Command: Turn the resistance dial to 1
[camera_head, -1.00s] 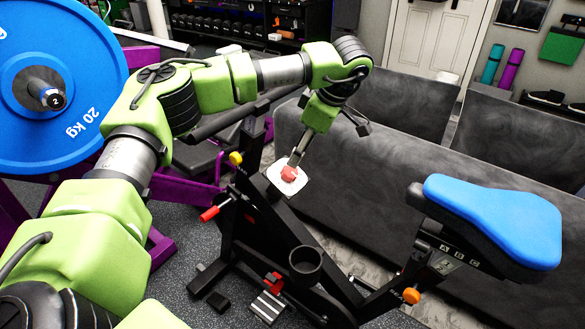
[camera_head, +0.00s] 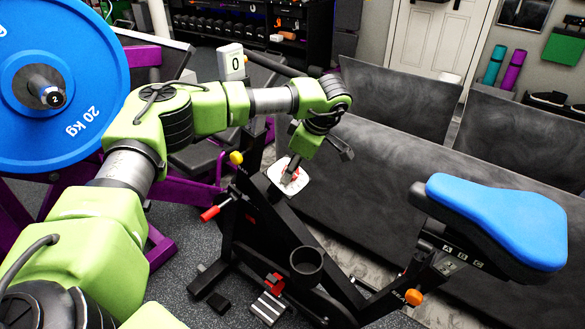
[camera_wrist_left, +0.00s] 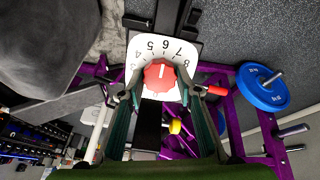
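The resistance dial is a red knob (camera_wrist_left: 159,76) on a white plate (camera_wrist_left: 148,58) with black numbers; 5, 6, 7 and 8 are legible in the left wrist view. A pale mark on the knob seems to point up toward about 6, but it is small. In the head view the white plate (camera_head: 301,168) sits on the black bike frame, and my gripper hides most of the knob. My left gripper (camera_wrist_left: 160,96) is open, with its fingers apart on either side of the knob, close to it. I cannot tell whether they touch it. My right gripper is out of view.
The exercise bike has a blue seat (camera_head: 490,215), a red lever (camera_head: 209,214), a yellow knob (camera_head: 236,158) and a cup holder (camera_head: 305,262). A white display reading 0 (camera_head: 233,62) stands behind my arm. A blue weight plate (camera_head: 85,120) is at left.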

